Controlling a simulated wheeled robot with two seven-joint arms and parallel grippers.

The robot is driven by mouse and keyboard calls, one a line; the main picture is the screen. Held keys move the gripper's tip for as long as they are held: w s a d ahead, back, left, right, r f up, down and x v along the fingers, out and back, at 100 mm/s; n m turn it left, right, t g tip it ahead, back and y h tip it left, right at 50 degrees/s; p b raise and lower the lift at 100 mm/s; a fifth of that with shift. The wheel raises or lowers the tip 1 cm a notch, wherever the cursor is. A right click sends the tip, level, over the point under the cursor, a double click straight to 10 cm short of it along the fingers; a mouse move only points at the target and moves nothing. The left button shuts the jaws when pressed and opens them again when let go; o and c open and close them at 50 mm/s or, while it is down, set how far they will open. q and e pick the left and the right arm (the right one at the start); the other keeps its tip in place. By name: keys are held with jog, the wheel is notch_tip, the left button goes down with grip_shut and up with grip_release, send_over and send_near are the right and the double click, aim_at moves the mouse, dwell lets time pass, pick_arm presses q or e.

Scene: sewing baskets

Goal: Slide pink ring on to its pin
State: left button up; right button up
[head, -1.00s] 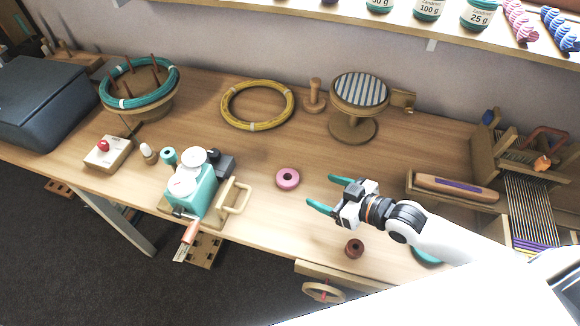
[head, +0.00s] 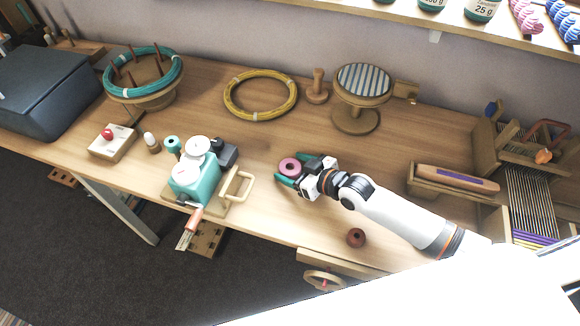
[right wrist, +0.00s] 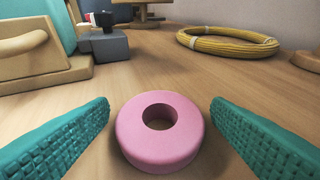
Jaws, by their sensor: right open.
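The pink ring (head: 290,166) lies flat on the wooden table, its hole facing up. In the right wrist view the ring (right wrist: 160,142) sits between the two teal fingers, with a gap on each side. My right gripper (head: 291,170) is open around it, low over the table, and holds nothing. I cannot tell which pin is the ring's own. An upright wooden peg on a round base (head: 317,88) stands at the back, and brown pins rise inside the teal-ringed bowl (head: 143,92). My left gripper is not in view.
A teal hand-cranked device (head: 194,178) stands left of the ring. A yellow coil (head: 261,115) and a striped round stand (head: 362,84) are behind. A dark red spool (head: 356,237) lies near the front edge. A loom (head: 530,190) stands at right.

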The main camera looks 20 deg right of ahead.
jog(key=shift+c, duration=0.2)
jog(key=c, duration=1)
